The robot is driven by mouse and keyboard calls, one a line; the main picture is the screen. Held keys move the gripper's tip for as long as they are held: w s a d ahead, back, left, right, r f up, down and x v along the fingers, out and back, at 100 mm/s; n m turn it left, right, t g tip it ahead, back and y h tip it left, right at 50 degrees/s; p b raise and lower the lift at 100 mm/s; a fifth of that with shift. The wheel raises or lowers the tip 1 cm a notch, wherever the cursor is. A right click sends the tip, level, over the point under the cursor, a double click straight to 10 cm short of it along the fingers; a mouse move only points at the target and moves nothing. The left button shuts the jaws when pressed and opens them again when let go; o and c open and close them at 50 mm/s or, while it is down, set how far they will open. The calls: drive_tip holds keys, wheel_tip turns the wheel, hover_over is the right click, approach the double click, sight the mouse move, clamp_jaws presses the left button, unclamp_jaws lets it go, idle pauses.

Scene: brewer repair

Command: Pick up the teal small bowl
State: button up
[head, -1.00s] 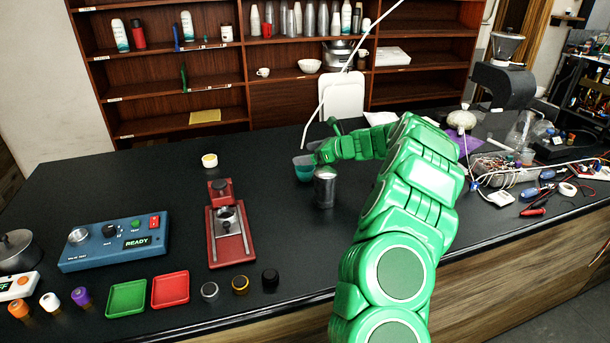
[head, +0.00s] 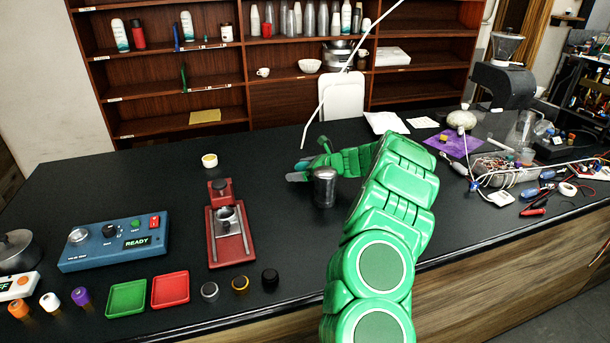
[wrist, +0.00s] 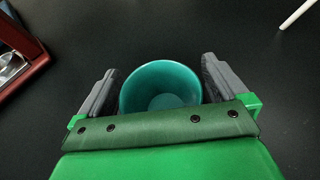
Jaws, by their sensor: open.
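The teal small bowl (wrist: 160,90) stands upright and empty on the black counter in the wrist view. My gripper (wrist: 160,85) is open, with one grey finger on each side of the bowl and the palm at its near rim. The fingers lie very close to the bowl's wall; I cannot tell whether they touch it. In the head view my gripper (head: 299,171) is low over the counter, and its fingers hide most of the bowl.
A metal canister (head: 325,188) stands close in front of my gripper. A red tamping stand (head: 228,235) is to the left, with a small yellow-topped cup (head: 210,161) behind it. A white board (head: 341,96) stands behind.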

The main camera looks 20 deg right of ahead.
drive_tip(key=shift+c, duration=0.2)
drive_tip(key=c, duration=1.1)
